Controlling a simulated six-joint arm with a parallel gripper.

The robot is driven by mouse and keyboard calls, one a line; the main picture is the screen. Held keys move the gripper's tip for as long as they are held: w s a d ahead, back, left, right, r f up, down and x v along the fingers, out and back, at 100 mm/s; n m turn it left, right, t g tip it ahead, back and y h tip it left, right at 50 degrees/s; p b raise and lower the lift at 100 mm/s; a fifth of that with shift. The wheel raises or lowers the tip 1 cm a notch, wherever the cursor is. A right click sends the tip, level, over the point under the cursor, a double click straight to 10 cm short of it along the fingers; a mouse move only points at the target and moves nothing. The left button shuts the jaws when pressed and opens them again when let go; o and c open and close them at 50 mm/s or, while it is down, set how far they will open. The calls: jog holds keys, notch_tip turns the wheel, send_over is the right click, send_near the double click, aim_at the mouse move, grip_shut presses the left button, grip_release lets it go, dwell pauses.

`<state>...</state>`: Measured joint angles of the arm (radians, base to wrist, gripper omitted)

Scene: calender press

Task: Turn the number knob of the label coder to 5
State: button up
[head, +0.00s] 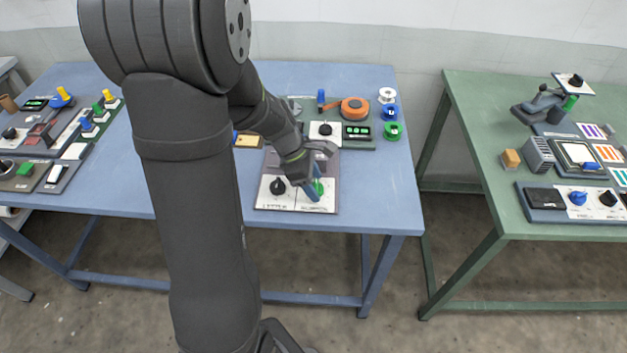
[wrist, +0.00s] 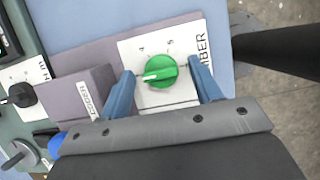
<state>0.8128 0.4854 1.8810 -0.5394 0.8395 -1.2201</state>
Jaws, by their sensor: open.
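The label coder (head: 331,165) is a grey-purple unit on the blue table, and its "CODER" block (wrist: 84,99) shows in the wrist view. Its number knob (wrist: 160,71) is green and sits on a white plate (wrist: 130,50) marked NUMBER. The knob's white mark points left in the wrist view. The digits 4 and 5 are readable above the knob; other digits are hidden or unclear. My gripper (wrist: 164,88) is open, with one blue finger on each side of the knob; contact is unclear. In the head view my gripper (head: 313,190) partly hides the green knob (head: 319,187).
A black letter knob (head: 278,186) is just left of the number knob. Behind the coder stand an orange tape reel (head: 354,109), a green display (head: 357,132) and several spools (head: 390,112). More devices fill the table's left side. A green table (head: 470,100) stands right, across a gap.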

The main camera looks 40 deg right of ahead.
jog(key=c, duration=1)
jog(key=shift+m, duration=0.3)
jog(key=m, duration=0.2)
jog(key=m+g+y, duration=0.1)
jog(key=m, duration=0.1)
jog(key=shift+d+y, duration=0.15)
jog(key=shift+y, duration=0.15)
jog(key=m+y, duration=0.1)
jog(key=m, duration=0.2)
jog(key=m+y, duration=0.1)
jog(key=m, duration=0.2)
jog(key=shift+w+d, duration=0.1)
jog(key=shift+d, duration=0.05)
jog(key=m+y, duration=0.1)
jog(key=m, duration=0.2)
jog(key=m+y, duration=0.1)
jog(key=m, duration=0.3)
jog(key=shift+d+t+y, duration=0.2)
jog(key=shift+t+y, duration=0.2)
jog(key=m+t, duration=0.1)
jog(key=m, duration=0.2)
jog(key=m+t+y, duration=0.1)
jog(key=m, duration=0.2)
jog(key=shift+s, duration=0.2)
